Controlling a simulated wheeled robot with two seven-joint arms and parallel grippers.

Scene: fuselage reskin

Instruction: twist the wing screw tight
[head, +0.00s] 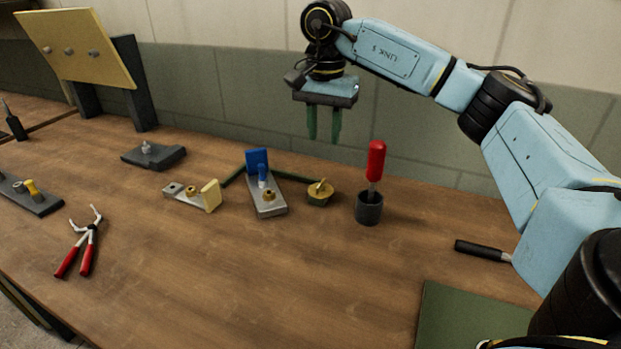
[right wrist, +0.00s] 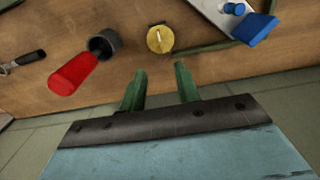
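The wing screw (head: 320,185) is a small brass-yellow piece with a raised wing. It sits on a low, dark green-sided base on the wooden table, at the middle of the head view. In the right wrist view, the wing screw (right wrist: 160,39) shows from above as a yellow disc with a narrow bar across it. My right gripper (head: 323,125) has green fingers pointing down, above and behind the screw in the head view. The fingers are apart with nothing between them, as the right wrist view (right wrist: 160,86) also shows. My left gripper is not in view.
A red-handled tool (head: 376,160) stands in a dark cup (head: 369,208) just right of the screw. A grey block with a blue clamp (head: 257,161) stands just left. Red-handled pliers (head: 88,241) lie front left. The front middle of the table (head: 230,285) is clear.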

